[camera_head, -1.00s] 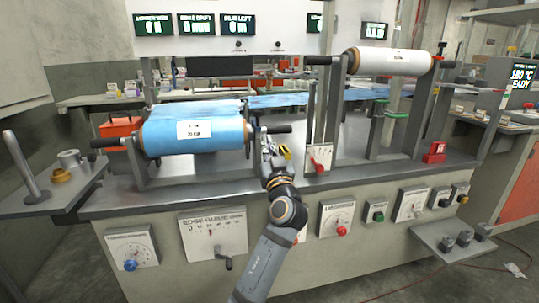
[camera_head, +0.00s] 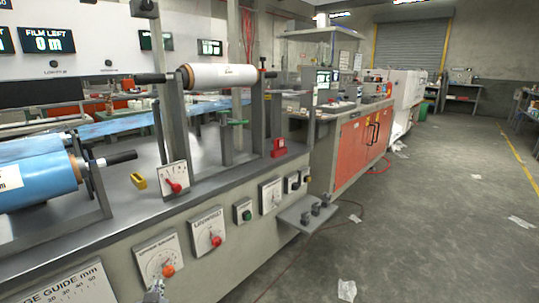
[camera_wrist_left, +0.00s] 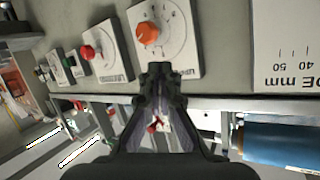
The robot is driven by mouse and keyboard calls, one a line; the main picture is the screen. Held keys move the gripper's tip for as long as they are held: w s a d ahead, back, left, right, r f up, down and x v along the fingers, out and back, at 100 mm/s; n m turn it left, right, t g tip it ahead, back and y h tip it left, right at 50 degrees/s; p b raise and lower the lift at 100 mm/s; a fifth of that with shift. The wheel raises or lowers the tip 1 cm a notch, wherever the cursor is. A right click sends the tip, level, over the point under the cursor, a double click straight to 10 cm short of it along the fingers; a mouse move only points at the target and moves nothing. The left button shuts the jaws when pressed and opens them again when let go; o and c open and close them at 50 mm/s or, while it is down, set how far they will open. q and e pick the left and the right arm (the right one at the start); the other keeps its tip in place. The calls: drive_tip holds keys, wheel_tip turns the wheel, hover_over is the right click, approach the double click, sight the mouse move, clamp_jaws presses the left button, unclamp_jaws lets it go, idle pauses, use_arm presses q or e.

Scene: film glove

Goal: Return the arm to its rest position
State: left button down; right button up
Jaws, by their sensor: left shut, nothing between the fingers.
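My left gripper (camera_head: 155,290) shows only as a small tip at the bottom edge of the head view, in front of the machine's front panel and below the orange-knobbed dial (camera_head: 167,271). In the left wrist view the gripper (camera_wrist_left: 158,70) is shut and empty, its fingertips together near the orange knob (camera_wrist_left: 147,33). I cannot tell whether they touch the panel. The rest of my left arm is out of the head view. My right gripper is not in view.
The machine bench (camera_head: 110,222) carries a blue film roll (camera_head: 38,183), a white roll (camera_head: 218,76), a red lever plate (camera_head: 174,182) and a yellow block (camera_head: 138,181). A small shelf (camera_head: 308,214) juts out in front. The floor (camera_head: 430,210) at right is mostly clear, with scraps.

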use_arm(q)
drive_tip(key=s+d+f+m+g+h, duration=0.1)
drive_tip(key=s+d+f+g+h, duration=0.15)
drive_tip(key=s+d+f, duration=0.45)
drive_tip(key=s+d+f+m+g+h, duration=0.15)
drive_tip(key=s+d+f+h, duration=0.25)
drive_tip(key=s+f, duration=0.6)
drive_tip(key=s+a+f+g+y+p, duration=0.1)
drive_tip(key=s+a+g+p, duration=0.3)
drive_tip(key=s+p, duration=0.9)
drive_tip(key=s+a+g+y+p, duration=0.1)
drive_tip(key=s+a+g+p, duration=0.3)
drive_tip(key=s+p, duration=0.9)
drive_tip(key=p, duration=0.9)
drive_tip(key=shift+a+f, duration=0.15)
drive_tip(key=shift+f, duration=0.25)
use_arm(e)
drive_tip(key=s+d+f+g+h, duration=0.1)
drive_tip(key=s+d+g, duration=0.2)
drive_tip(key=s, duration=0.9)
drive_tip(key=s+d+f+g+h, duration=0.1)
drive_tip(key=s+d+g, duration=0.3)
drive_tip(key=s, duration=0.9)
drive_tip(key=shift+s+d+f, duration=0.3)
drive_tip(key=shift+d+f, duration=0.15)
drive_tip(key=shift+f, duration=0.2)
use_arm(q)
drive_tip(key=shift+s, duration=0.1)
